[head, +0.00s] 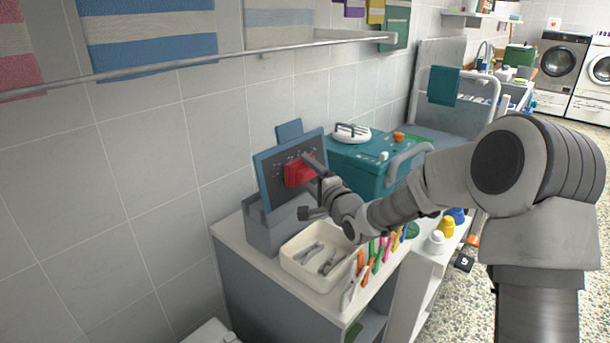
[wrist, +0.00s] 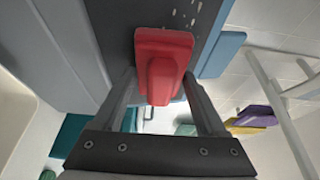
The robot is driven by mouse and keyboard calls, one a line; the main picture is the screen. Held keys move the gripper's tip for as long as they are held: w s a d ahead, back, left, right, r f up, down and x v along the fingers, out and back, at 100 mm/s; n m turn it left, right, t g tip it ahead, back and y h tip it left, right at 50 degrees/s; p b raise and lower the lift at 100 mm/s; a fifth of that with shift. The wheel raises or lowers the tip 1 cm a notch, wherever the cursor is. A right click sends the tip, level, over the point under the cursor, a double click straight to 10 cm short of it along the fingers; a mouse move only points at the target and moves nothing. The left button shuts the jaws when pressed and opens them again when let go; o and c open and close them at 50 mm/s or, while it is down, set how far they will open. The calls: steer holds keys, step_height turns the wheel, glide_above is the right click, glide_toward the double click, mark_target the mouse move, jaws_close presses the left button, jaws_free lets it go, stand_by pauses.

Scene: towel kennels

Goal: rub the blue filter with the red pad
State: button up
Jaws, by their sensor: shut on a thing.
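The blue filter (head: 264,178) stands upright in a grey holder on the counter, a dark panel with a blue frame and a tab on top. Pale specks dot its dark face. The red pad (head: 297,174) is against or very close to that face; contact is hard to tell. My gripper (head: 313,176) is shut on the red pad's raised grip. In the wrist view the pad (wrist: 163,62) sits between the two fingers, in front of the dark face (wrist: 192,14), with pale specks just above it.
The grey holder (head: 262,232) stands on the white counter. A cream tray (head: 300,272) with metal tools lies in front, beside several coloured handles (head: 375,257). A teal box (head: 350,165) stands behind to the right. A towel rail (head: 200,65) runs along the wall above.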

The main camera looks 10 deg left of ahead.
steer(key=shift+w+d+p, duration=0.5)
steer(key=shift+w+d, duration=0.3)
steer(key=shift+w, duration=0.55)
steer(key=shift+w+d+p, duration=0.55)
steer(key=shift+w+d, duration=0.25)
steer(key=shift+w, duration=0.6)
steer(key=shift+w+d+p, duration=0.5)
steer(key=shift+w+d, duration=0.3)
steer(key=shift+w, duration=0.55)
steer(key=shift+a, duration=0.1)
steer(key=shift+s+a+b, duration=0.6)
steer(key=shift+s+a, duration=0.8)
steer(key=shift+s, duration=1)
steer(key=shift+s+a+b, duration=0.6)
steer(key=shift+s+a, duration=0.8)
steer(key=shift+s, duration=1.05)
steer(key=shift+s+a+b, duration=0.6)
steer(key=shift+s+a, duration=0.8)
steer(key=shift+s, duration=1)
steer(key=s+d+p, duration=0.1)
steer(key=s+d, duration=0.2)
steer(key=d, duration=0.2)
steer(key=shift+d, duration=0.25)
